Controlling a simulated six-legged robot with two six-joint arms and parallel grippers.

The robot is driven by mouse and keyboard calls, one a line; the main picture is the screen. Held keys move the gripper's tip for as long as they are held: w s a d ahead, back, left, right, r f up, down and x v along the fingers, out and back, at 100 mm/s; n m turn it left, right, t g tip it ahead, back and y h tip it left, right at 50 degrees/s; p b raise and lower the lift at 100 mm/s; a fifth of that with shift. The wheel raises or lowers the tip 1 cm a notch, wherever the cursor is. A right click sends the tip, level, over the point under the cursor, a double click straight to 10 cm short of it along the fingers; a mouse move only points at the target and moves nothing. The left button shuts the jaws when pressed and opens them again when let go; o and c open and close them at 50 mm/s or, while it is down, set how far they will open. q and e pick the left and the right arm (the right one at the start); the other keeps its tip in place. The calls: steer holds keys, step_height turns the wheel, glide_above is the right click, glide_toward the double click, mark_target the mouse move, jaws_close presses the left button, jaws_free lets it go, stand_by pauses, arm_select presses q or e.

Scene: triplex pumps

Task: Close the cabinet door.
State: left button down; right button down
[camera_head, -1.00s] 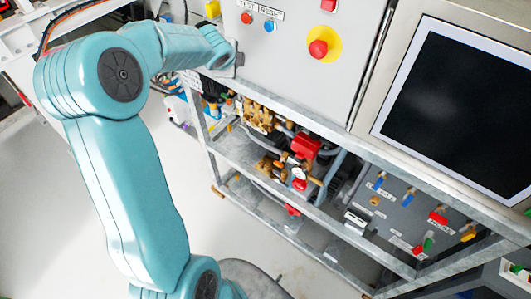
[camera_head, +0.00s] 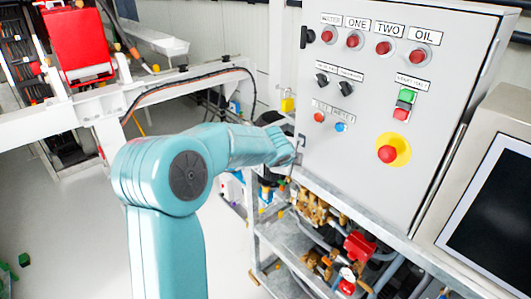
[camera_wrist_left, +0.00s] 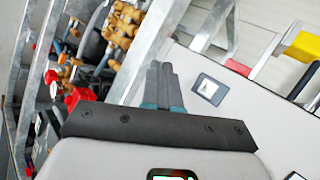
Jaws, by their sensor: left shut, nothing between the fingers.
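The cabinet door (camera_head: 385,115) is a light grey panel with red, green, blue and black controls and a large red button on a yellow disc. It stands upright at the right of the head view. Its right edge shows a dark seam against the cabinet body; I cannot tell whether it is fully shut. My left gripper (camera_head: 297,157) is at the door's lower left edge; contact cannot be told. My right gripper is not in view.
A metal frame with brass and red valves (camera_head: 320,215) stands below the cabinet. A dark screen (camera_head: 495,215) is at the right. A white beam (camera_head: 80,115) and red equipment (camera_head: 75,40) are at the left.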

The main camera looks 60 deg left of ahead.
arm_select(q)
steer(key=s+r+p, duration=0.2)
steer(key=s+r, duration=0.5)
steer(key=w+d+f+n+g+h+b, duration=0.2)
steer(key=d+f+n+h, duration=0.45)
steer(key=d+f, duration=1.95)
steer(key=s+d+f+n+g+h, duration=0.3)
steer(key=s+d+f+n+g, duration=0.2)
steer(key=s+d+f, duration=1)
steer(key=shift+s+d+f+n, duration=0.25)
steer(key=shift+s+d+n, duration=0.15)
steer(key=shift+s+n, duration=0.25)
steer(key=shift+w, duration=0.2)
steer(key=shift+s, duration=0.1)
